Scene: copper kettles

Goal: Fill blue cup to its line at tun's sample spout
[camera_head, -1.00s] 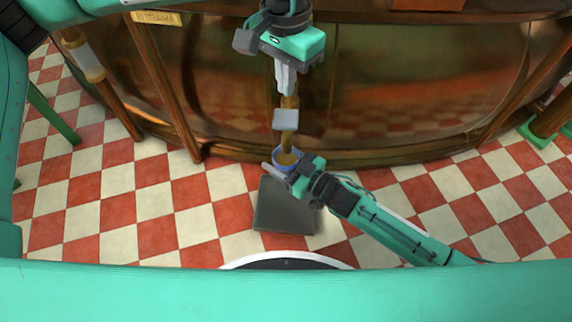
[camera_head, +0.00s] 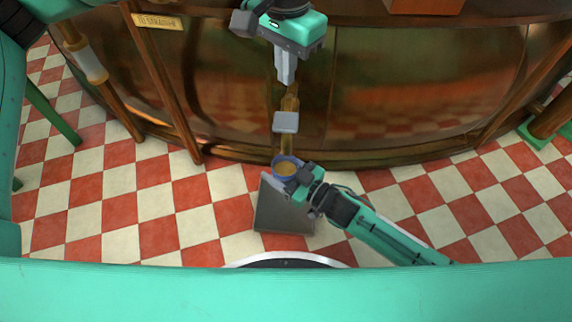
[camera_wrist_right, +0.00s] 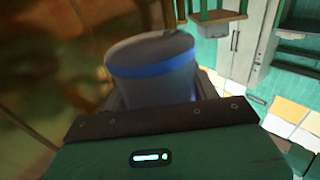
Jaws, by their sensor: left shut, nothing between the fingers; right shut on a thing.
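The blue cup (camera_head: 276,165) is just below the spout, with amber-brown liquid inside. The level against its line cannot be read. My right gripper (camera_head: 286,183) is shut on the cup. In the right wrist view the cup (camera_wrist_right: 150,75) looks grey with a blue band and stands roughly upright, slightly tilted in the picture. The tun (camera_head: 420,90) is a large copper vessel. Its brass sample spout (camera_head: 288,140) carries a pale grey plate (camera_head: 285,122). My left gripper (camera_head: 285,80) is shut and empty above the spout, apart from the grey plate.
A dark grey slab (camera_head: 275,215) lies on the red and white tiled floor under the cup. Wooden posts (camera_head: 165,90) stand left of the spout, and a labelled plate (camera_head: 157,21) is at the top left. Open floor lies on both sides.

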